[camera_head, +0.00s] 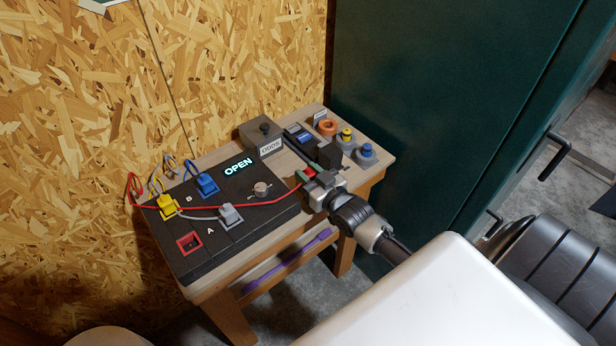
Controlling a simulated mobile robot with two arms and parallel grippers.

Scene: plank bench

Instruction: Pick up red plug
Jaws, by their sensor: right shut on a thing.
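The red plug (309,171) is held at the tip of my right gripper (314,180), above the right end of the black panel (262,211). My right gripper is shut on it and hides part of it. A red cable (240,208) runs from the plug left across the panel to a loop at its far left. An empty red-rimmed socket (189,243) shows at the panel's front left, by the letter A. My left gripper is not in view.
On the panel are yellow (167,207), blue (207,185) and grey (231,215) plugs, a knob (262,189) and an "OPEN" display (238,167). Behind stand a box labelled "ODDS" (261,137) and several small parts. A green cabinet (430,100) stands right of the bench.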

